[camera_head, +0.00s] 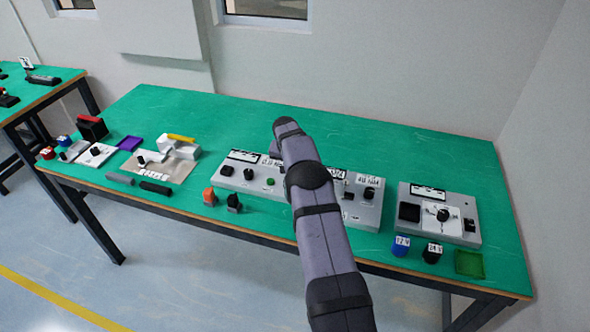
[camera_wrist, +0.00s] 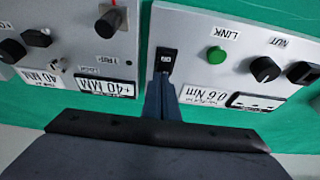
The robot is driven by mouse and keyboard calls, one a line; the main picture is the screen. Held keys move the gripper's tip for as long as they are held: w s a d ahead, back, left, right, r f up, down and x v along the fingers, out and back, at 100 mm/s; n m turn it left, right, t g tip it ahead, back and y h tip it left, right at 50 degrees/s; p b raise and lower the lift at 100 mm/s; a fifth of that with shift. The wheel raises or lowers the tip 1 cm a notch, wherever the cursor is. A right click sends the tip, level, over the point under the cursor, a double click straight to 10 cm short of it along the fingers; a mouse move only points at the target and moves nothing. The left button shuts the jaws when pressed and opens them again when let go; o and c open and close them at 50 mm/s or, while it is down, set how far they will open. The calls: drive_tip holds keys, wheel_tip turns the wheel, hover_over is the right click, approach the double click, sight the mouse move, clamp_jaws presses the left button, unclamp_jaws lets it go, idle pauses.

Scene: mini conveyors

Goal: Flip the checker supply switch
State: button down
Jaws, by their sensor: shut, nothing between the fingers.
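In the wrist view a black rocker switch (camera_wrist: 168,56) sits near the edge of a grey panel (camera_wrist: 205,33) that also has a green button (camera_wrist: 216,55). My gripper (camera_wrist: 163,88) is shut and empty. Its fingertips appear at the near end of this switch; I cannot tell whether they touch it. In the head view my arm hides the gripper and this switch. No readable word marks any panel as the checker.
A second grey panel (camera_wrist: 73,32) with black knobs stands close beside the first, across a narrow green gap. In the head view another grey unit (camera_head: 410,189) with a dial stands at right. Blue (camera_head: 400,246) and black (camera_head: 432,253) blocks lie before it.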

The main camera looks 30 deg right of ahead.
drive_tip(key=shift+f, duration=0.1)
drive_tip(key=shift+w+d+f+b, duration=0.2)
drive_tip(key=shift+f+b, duration=0.3)
drive_tip(key=shift+b, duration=0.65)
drive_tip(key=shift+s+r+p, duration=0.1)
drive_tip(key=shift+r+p, duration=0.2)
drive_tip(key=shift+a, duration=0.1)
drive_tip(key=shift+s+a, duration=0.55)
drive_tip(key=shift+s, duration=0.05)
drive_tip(key=shift+r, duration=0.1)
